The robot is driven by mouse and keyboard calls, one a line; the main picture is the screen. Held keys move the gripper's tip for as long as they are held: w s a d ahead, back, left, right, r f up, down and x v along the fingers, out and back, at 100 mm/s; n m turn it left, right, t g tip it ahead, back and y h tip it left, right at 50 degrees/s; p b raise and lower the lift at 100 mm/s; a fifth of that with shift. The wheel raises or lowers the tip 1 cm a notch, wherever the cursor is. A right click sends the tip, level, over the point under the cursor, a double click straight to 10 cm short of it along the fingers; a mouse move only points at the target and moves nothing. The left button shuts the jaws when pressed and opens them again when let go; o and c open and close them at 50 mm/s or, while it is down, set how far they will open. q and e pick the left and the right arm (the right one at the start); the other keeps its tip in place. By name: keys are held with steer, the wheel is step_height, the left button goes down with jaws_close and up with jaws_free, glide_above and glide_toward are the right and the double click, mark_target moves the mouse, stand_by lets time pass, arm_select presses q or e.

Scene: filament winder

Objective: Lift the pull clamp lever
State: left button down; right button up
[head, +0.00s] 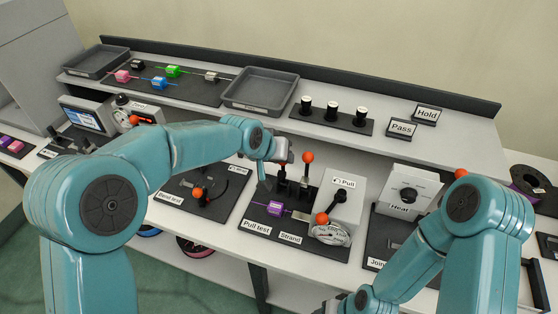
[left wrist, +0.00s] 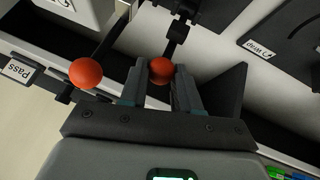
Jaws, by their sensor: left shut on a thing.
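The pull test station (head: 251,224) has dark clamps with orange-knobbed levers and stands at the middle of the bench. My left gripper (head: 276,172) is over its left clamp. In the left wrist view, my left gripper (left wrist: 159,88) is shut on the orange knob (left wrist: 160,69) of a lever, which sits between its fingers. That knob is hidden in the head view. A second lever with an orange knob (head: 307,157) stands upright just right of the gripper; its knob also shows in the left wrist view (left wrist: 85,73). My right gripper is barely in view at the bottom (head: 328,307).
The Pull box (head: 345,190) with an orange-knobbed crank (head: 321,218) stands right of the clamps. A purple block (head: 275,208) lies in front. Trays and black posts occupy the shelf behind.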

arm_select(q)
steer(key=shift+w+d+r, duration=0.1)
steer(key=shift+w+r, duration=0.15)
steer(key=shift+r, duration=0.15)
steer(key=c, duration=0.9)
jaws_free()
steer(key=shift+c, duration=0.2)
steer(key=shift+o, duration=0.6)
steer(key=shift+w+d+f, duration=0.1)
steer(key=shift+d+f, duration=0.05)
steer(key=shift+f, duration=0.05)
steer(key=shift+s+a+r, duration=0.3)
steer(key=b+v, duration=0.3)
steer(key=v, duration=1.2)
steer(key=shift+r, duration=0.25)
